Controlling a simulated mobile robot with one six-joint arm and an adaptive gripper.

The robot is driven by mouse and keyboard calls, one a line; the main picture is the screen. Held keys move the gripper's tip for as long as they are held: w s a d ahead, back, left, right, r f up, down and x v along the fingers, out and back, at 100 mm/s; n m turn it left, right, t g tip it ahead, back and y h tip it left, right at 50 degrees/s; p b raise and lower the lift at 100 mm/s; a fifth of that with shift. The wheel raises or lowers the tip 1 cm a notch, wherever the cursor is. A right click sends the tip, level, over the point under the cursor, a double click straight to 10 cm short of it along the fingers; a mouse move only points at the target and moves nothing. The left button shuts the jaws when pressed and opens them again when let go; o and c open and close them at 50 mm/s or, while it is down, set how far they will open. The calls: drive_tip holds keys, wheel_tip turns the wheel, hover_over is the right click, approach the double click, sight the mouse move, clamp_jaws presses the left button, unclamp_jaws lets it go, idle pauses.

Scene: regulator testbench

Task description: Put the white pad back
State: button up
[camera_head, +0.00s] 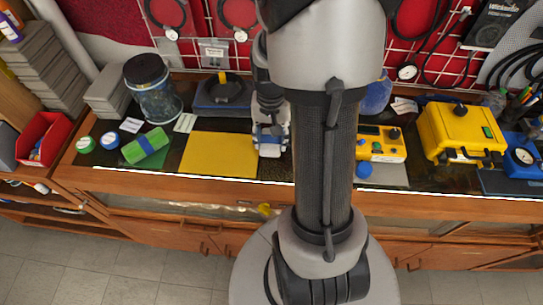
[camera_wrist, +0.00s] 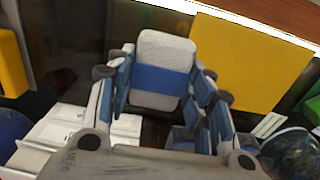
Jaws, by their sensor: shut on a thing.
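The white pad (camera_wrist: 165,52), rounded with a blue band across it, sits between the fingers of my gripper (camera_wrist: 160,82) in the wrist view. The gripper is shut on it. In the head view my gripper (camera_head: 270,138) is over the bench, at the right edge of a flat yellow mat (camera_head: 215,155). The pad is small there and partly hidden by the fingers. In the wrist view the yellow mat (camera_wrist: 250,62) lies beside and beyond the pad. I cannot tell whether the pad touches the bench.
A dark round device (camera_head: 222,88) is behind the mat. A yellow control box (camera_head: 380,143) and a yellow case (camera_head: 460,132) are to the right. My arm hides the middle of the bench.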

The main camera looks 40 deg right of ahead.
sight(271, 161)
drive_tip(key=shift+f+b, duration=1.1)
drive_tip(key=shift+f, duration=2.7)
drive_tip(key=shift+f, duration=0.25)
drive_tip(key=o, duration=1.1)
drive_tip(key=shift+r, duration=0.1)
